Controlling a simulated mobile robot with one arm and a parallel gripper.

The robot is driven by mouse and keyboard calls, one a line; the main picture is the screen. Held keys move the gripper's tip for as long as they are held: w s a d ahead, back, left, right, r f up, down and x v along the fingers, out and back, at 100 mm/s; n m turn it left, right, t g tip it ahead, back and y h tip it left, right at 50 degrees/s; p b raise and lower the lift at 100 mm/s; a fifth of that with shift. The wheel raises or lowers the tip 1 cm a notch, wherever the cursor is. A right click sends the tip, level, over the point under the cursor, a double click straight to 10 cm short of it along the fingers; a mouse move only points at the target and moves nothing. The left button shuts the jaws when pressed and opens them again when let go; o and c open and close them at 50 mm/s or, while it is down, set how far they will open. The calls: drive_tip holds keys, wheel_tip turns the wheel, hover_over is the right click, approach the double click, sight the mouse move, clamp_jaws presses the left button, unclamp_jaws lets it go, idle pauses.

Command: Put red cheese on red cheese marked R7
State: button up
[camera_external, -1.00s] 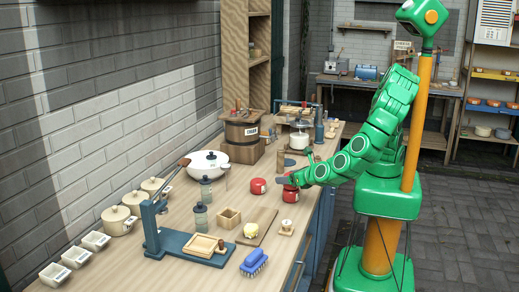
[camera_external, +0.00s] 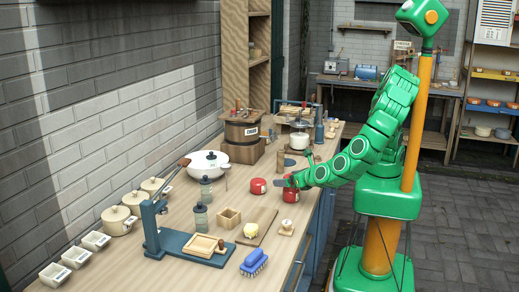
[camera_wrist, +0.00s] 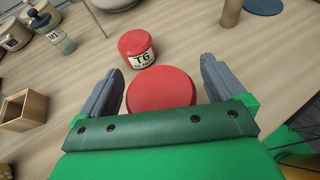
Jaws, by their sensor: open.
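A red cheese (camera_wrist: 160,89) with a plain round top lies between my gripper's fingers in the wrist view. It also shows under my gripper in the external view (camera_external: 291,195). No label on it is visible. A second red cheese (camera_wrist: 137,47) with a pale label reading T6 stands just beyond it, and shows to its left in the external view (camera_external: 258,186). My gripper (camera_wrist: 163,76) is open, with one grey finger on each side of the nearer cheese and small gaps visible. In the external view my gripper (camera_external: 287,182) is low over the bench. I see no R7 marking.
A wooden board (camera_external: 258,228) with a yellow piece, an open wooden box (camera_external: 229,218) and a blue brush (camera_external: 254,263) lie toward the front. Bare bench surrounds the cheeses.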

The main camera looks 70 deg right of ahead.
drive_tip(key=shift+r, duration=0.1)
drive_tip(key=shift+s+a+r, duration=0.1)
drive_tip(key=shift+v, duration=1.9)
